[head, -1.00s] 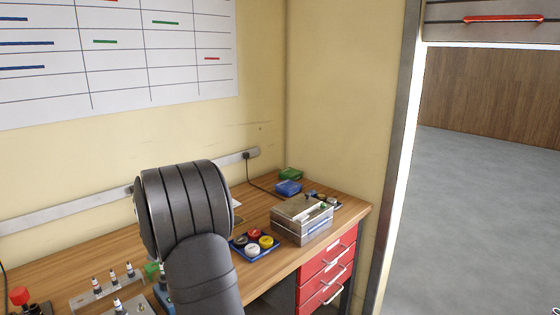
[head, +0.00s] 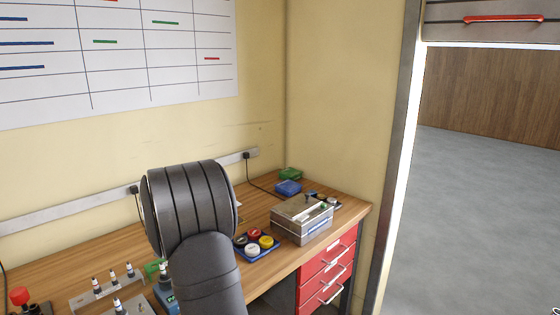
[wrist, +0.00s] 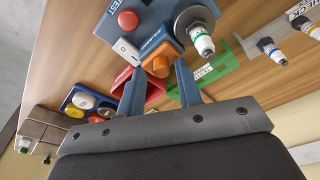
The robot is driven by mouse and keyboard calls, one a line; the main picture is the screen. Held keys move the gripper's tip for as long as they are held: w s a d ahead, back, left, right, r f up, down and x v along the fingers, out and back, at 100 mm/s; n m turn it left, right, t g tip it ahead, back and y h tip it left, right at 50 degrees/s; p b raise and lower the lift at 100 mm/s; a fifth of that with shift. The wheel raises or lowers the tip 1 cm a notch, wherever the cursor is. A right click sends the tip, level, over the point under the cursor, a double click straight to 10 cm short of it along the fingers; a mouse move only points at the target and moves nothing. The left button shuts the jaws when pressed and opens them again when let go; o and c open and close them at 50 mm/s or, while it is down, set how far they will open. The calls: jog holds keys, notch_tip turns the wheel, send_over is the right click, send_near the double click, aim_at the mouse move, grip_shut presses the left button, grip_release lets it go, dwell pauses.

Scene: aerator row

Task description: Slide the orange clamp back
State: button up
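The orange clamp (wrist: 157,65) shows in the wrist view at the near edge of a blue test unit (wrist: 150,25). My gripper (wrist: 159,72) is open, its two blue-grey fingers apart, with the clamp showing between and just beyond the fingertips. I cannot tell whether either finger touches it. The test unit carries a red button, a white switch and a round holder with a green-banded white bottle (wrist: 202,42). In the head view, part of the test unit (head: 166,296) shows left of my arm. My arm hides the clamp and gripper there.
A red bin (wrist: 150,88) and a green tray (wrist: 212,76) lie close beside the fingers. A blue tray of coloured caps (head: 240,252) and a metal box (head: 301,222) stand to the right. A bottle rack (head: 97,293) stands left.

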jog(key=shift+r, duration=4)
notch_tip(320, 180, down, 8)
jog(key=shift+r, duration=0.15)
jog(key=shift+s+a+f, duration=0.1)
jog(key=shift+f, duration=0.1)
jog(key=shift+s+a, duration=0.15)
